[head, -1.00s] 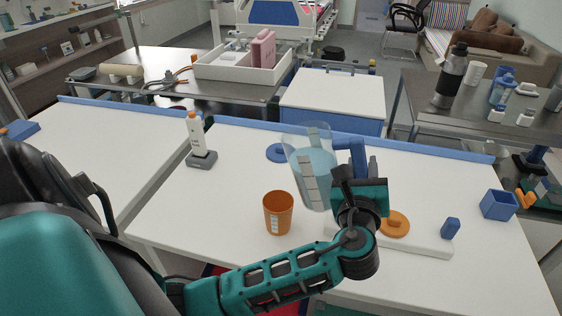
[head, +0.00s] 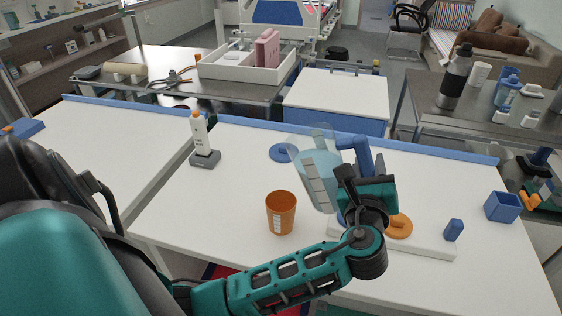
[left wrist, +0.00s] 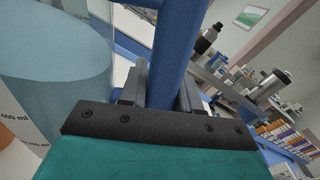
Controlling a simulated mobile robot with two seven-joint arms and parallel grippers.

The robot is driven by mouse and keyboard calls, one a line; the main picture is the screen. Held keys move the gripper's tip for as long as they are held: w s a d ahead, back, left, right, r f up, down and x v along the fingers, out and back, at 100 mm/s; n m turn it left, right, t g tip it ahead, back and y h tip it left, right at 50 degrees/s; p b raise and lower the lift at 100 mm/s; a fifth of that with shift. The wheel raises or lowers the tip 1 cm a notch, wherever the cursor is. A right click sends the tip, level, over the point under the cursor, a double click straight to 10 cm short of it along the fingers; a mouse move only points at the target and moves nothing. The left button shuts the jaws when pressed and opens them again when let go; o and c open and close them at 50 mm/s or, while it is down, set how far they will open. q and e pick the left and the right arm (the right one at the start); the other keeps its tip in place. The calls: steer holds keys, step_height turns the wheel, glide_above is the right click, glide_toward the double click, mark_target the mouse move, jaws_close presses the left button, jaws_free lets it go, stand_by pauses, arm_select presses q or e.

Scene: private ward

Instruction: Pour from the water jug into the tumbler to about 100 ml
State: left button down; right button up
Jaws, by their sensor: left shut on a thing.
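The water jug (head: 322,172) is a clear, bluish vessel with a pale scale strip and a blue handle. My left gripper (head: 358,178) is shut on the blue handle, which also shows between its fingers in the left wrist view (left wrist: 174,62). The jug is held above the table, tilted to the left. Bluish water (left wrist: 60,95) shows inside it in the left wrist view. The orange tumbler (head: 281,213) stands upright on the table, to the left of and below the jug, with a pale scale strip on its side. I cannot see its inside clearly. No stream shows.
A white bottle on a grey stand (head: 203,145) is at the back left of the white table (head: 215,235). A blue disc (head: 281,152) lies behind the jug. An orange lid (head: 398,227), a blue block (head: 453,230) and a blue box (head: 502,207) are at the right.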

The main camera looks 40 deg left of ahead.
arm_select(q)
steer(key=shift+r, duration=0.25)
steer(key=shift+d+r, duration=0.1)
steer(key=shift+r+n, duration=0.15)
steer(key=shift+n, duration=0.25)
steer(key=shift+w+r, duration=0.1)
steer(key=shift+d+r+n, duration=0.1)
steer(key=shift+r+n, duration=0.15)
steer(key=shift+n, duration=0.15)
stand_by(0.3)
steer(key=shift+r+n, duration=0.2)
steer(key=shift+n, duration=0.1)
